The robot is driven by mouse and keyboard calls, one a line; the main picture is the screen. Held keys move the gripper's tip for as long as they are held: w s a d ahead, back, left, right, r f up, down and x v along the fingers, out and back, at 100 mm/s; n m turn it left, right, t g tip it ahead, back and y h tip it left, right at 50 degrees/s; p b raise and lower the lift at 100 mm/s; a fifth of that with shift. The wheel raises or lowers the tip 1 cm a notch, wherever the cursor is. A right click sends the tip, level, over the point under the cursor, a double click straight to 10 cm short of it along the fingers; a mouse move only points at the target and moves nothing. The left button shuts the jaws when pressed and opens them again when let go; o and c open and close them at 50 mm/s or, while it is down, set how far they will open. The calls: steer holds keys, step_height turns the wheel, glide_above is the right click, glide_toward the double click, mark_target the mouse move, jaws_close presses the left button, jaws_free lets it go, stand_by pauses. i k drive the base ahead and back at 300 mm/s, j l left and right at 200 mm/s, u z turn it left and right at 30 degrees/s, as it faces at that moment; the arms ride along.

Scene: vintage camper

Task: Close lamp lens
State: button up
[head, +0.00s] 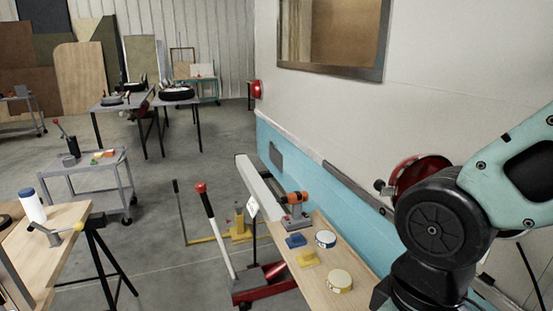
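A round red lamp (405,178) with a pale rim is on the white camper wall at the right. My arm covers its lower right part. A small dark knob-like piece (383,187) sticks out at its left; I cannot tell what it belongs to. The red disc seems to stand at an angle to the wall, but how far its lens is open is not clear. A second, smaller red lamp (257,90) sits at the far left end of the same wall. My arm fills the right side of the picture, in front of the wall. I cannot make out my gripper.
A wooden bench (322,280) with an orange-and-grey tool (296,205), a blue block (296,240), a yellow block (307,258) and two round tins stands below the wall. A red floor jack (262,282) is beside it. Open floor lies to the left, between carts and tables.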

mark_target(407, 181)
steer(key=z, duration=0.55)
steer(key=i+j+z, duration=0.1)
steer(key=j+z, duration=0.2)
steer(key=z, duration=0.2)
steer(key=j+z, duration=0.45)
steer(key=i+j+z, duration=0.1)
steer(key=j+z, duration=0.2)
steer(key=z, duration=0.2)
